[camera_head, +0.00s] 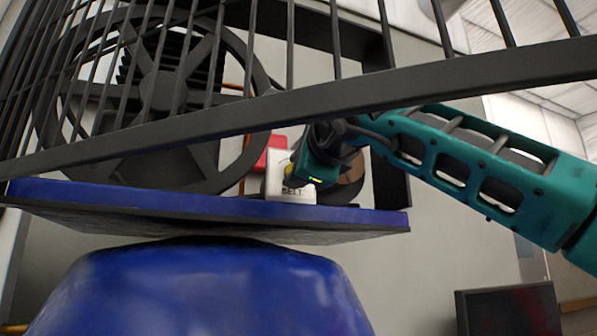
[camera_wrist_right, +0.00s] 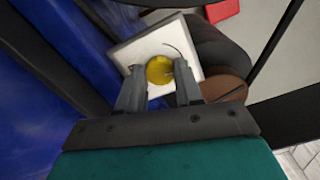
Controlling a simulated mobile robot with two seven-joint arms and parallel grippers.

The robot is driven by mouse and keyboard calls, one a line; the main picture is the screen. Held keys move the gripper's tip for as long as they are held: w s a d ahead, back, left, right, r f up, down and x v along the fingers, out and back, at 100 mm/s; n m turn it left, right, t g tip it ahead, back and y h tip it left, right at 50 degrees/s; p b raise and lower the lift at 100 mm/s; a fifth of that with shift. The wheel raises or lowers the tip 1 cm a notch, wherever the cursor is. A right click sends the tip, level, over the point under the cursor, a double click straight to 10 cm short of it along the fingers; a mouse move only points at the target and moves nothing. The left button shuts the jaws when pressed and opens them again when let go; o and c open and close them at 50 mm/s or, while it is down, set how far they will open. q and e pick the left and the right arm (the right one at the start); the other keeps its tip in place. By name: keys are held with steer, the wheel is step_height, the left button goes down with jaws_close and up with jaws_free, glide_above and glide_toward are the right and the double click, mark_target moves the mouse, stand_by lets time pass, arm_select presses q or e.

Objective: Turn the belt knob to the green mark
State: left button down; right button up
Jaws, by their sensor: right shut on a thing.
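The belt knob (camera_wrist_right: 159,70) is yellow and round, on a white panel (camera_wrist_right: 128,50). In the head view the white panel (camera_head: 275,178) reads "BELT", and only a sliver of yellow shows beside my gripper. My right gripper (camera_wrist_right: 160,82) is shut on the knob, with one finger on each side. In the head view the right gripper (camera_head: 298,172) reaches in from the right, below the dark bar, and hides most of the panel. A dark curved line is on the panel beside the knob. My left gripper is not in view.
The panel stands on a blue plate (camera_head: 150,197) over a blue tank (camera_head: 190,295). A black cage bar (camera_head: 430,88) crosses just above my right arm. A large dark flywheel (camera_head: 165,90) is behind the bars. A red part (camera_head: 268,155) is behind the panel.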

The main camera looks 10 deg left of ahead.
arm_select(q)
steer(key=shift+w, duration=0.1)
arm_select(e)
steer(key=shift+m, duration=0.4)
steer(key=o, duration=1)
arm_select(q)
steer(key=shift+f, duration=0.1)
arm_select(e)
steer(key=shift+o, duration=0.2)
steer(key=shift+d, duration=0.1)
steer(key=shift+s+d+b, duration=0.15)
steer(key=shift+s+b, duration=0.15)
arm_select(q)
steer(key=b, duration=0.1)
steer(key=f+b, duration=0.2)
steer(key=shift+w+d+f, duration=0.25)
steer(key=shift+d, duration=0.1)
arm_select(e)
steer(key=v, duration=1.2)
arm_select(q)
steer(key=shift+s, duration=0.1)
arm_select(e)
steer(key=shift+s, duration=0.1)
